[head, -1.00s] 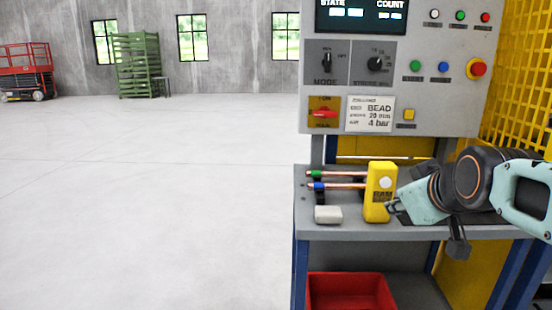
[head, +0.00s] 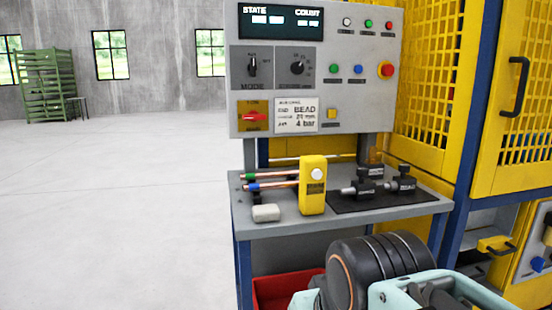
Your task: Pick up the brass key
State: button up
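I cannot make out a brass key in the head view. A small brownish-gold patch (head: 375,157) shows behind the dark fittings on the bench, too small to identify. My arm crosses the bottom right of the view, in front of the bench. My gripper's fingers are not visible.
The grey bench (head: 270,231) holds a yellow box (head: 313,190), copper tubes (head: 285,174), a pale block (head: 266,213) and dark fittings on a black mat (head: 400,199). A control panel (head: 345,62) stands above. A red bin (head: 272,290) sits below. Yellow mesh guards (head: 430,75) rise at right; open floor lies left.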

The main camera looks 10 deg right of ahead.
aim_at(373, 150)
jog(key=i+l, duration=0.1)
jog(key=l, duration=0.45)
jog(key=i+l, duration=0.1)
jog(key=l, duration=0.4)
jog(key=i+l, duration=0.1)
jog(key=l, duration=0.45)
